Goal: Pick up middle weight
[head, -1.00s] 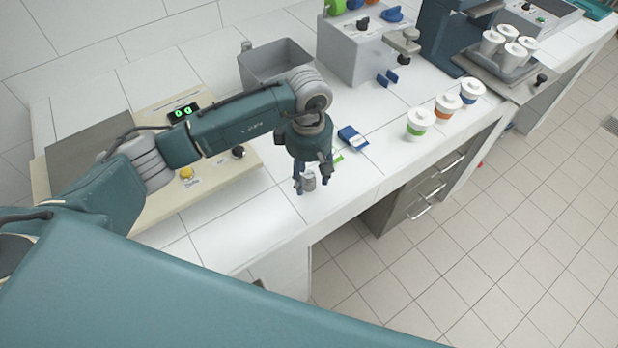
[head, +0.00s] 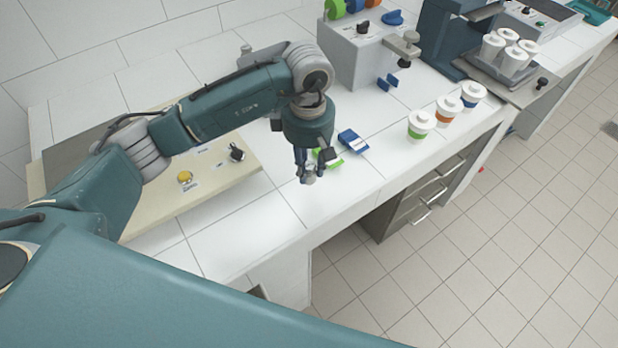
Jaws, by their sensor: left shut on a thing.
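A small grey metal weight (head: 309,179) is between the fingertips of my left gripper (head: 307,170), near the front edge of the white counter. The gripper points down and is shut on the weight. The fingers hide part of it, and I cannot tell whether its base touches the counter. No other weight can be made out. My right gripper is not in view.
Blue (head: 352,141) and green (head: 328,157) clips lie by the gripper. Lidded cups (head: 421,124) stand to the right. The counter front is clear.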

